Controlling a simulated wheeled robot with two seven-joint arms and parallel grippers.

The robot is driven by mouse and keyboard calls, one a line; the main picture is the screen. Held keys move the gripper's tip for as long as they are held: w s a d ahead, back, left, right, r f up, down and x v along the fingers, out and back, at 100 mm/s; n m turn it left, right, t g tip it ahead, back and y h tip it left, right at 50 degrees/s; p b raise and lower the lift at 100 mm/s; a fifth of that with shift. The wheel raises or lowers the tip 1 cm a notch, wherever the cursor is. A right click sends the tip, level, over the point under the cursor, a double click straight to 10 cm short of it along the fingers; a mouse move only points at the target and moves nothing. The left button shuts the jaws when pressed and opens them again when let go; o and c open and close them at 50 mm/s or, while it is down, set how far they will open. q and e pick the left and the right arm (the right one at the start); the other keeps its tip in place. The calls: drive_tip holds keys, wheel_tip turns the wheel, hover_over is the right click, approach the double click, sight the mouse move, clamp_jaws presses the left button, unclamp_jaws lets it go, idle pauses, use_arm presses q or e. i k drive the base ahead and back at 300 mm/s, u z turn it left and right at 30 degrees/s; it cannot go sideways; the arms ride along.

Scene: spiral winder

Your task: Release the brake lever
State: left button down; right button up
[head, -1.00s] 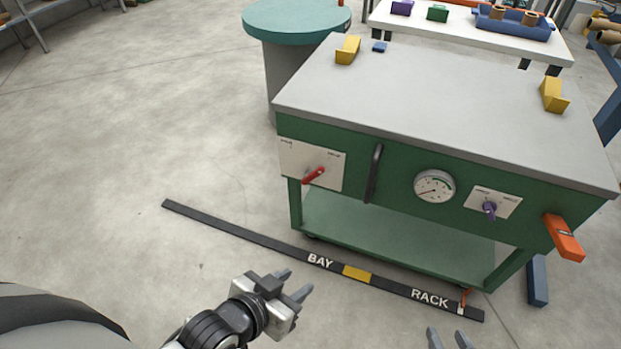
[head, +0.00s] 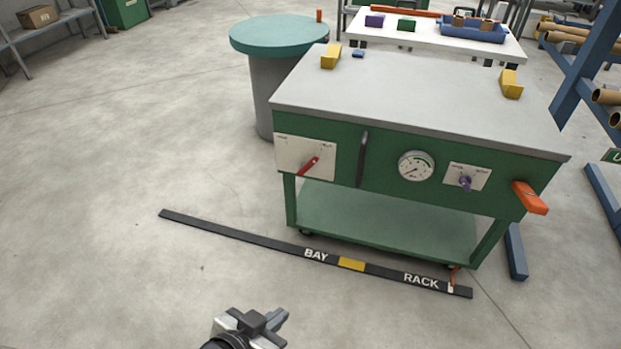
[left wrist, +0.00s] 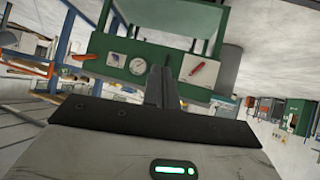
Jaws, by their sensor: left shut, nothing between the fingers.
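A red lever (head: 309,166) sits on a white labelled plate (head: 290,154) at the left of the green cart's (head: 390,184) front. It slants up to the right; the plate's words are too small to read. A small orange-red lever with a pale end (head: 453,277) stands at the floor strip's right end. I cannot tell which is the brake lever. My left gripper (head: 278,318) is shut and empty, low in the head view, apart from the cart. In the left wrist view its fingers (left wrist: 162,84) point towards the cart, near the red lever (left wrist: 198,67) in the picture. My right gripper is out of view.
The cart also has a black handle (head: 362,160), a gauge (head: 416,166), a purple knob (head: 466,183) and a protruding orange handle (head: 530,198). A dark floor strip (head: 240,235) reads BAY and RACK. A round teal-topped table (head: 279,35) stands behind. Floor at left is clear.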

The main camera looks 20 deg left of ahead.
sight(314, 160)
drive_tip(key=u, duration=0.25)
drive_tip(key=i, duration=0.95)
drive_tip(key=z, duration=0.2)
